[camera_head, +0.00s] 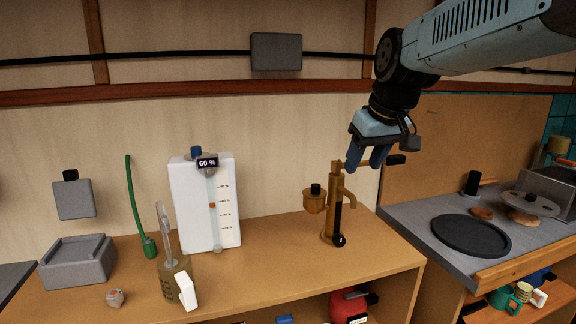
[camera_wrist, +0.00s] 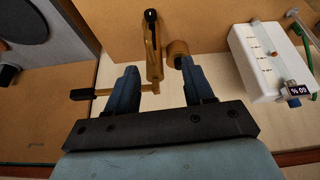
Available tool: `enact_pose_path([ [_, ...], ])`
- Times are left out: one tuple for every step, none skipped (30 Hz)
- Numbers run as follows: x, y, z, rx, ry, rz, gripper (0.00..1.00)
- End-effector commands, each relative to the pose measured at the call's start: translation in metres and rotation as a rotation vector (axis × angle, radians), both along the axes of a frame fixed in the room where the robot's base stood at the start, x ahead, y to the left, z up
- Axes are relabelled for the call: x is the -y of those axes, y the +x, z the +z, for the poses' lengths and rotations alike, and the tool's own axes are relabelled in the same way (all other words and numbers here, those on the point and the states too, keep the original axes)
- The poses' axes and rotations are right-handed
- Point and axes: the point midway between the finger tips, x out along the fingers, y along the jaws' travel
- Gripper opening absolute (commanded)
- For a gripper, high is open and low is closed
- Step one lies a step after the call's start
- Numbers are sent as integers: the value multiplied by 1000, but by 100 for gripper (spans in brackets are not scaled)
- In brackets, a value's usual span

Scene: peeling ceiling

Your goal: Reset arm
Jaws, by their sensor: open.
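My gripper (camera_head: 368,157) is open, with its blue fingers pointing down, raised above the right part of the wooden bench (camera_head: 290,262). In the head view it appears just above and right of the brass tap-like device (camera_head: 328,222). In the wrist view my gripper (camera_wrist: 158,85) shows two blue fingers apart, with the brass device (camera_wrist: 153,52) seen between and beyond them. Its side handle shows near the left finger; I cannot tell whether they touch. No held object shows between the fingers.
A white tank (camera_head: 190,222) marked 60 % stands on the bench. Left of it are a glass vessel (camera_head: 172,268), a green hose (camera_head: 138,200), a grey box (camera_head: 77,265) and a small round object (camera_head: 115,298). At right, a grey counter holds a black round plate (camera_head: 470,235).

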Motion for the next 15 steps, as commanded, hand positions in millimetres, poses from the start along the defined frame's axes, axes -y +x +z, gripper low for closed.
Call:
enact_pose_path([
  [8, -18, -5, 6, -1, -36, 52],
  [13, -27, -9, 10, -2, -57, 52],
  [19, -38, -14, 14, 0, -88, 52],
  [24, -47, -18, 17, 2, -111, 52],
  [28, -56, -22, 19, 2, -131, 52],
  [34, -67, -28, 22, 3, -160, 52],
  [38, -76, -32, 26, 6, -181, 52],
  [42, -83, -37, 28, 8, -200, 52],
  [46, -93, -43, 31, 11, -225, 52],
  [49, -99, -47, 34, 14, -242, 52],
  [52, -105, -51, 36, 15, -257, 52],
  [55, -112, -56, 40, 18, -276, 52],
  [57, -117, -59, 41, 20, -287, 52],
  [60, -121, -62, 43, 22, -298, 52],
  [62, -125, -66, 43, 25, -310, 52],
])
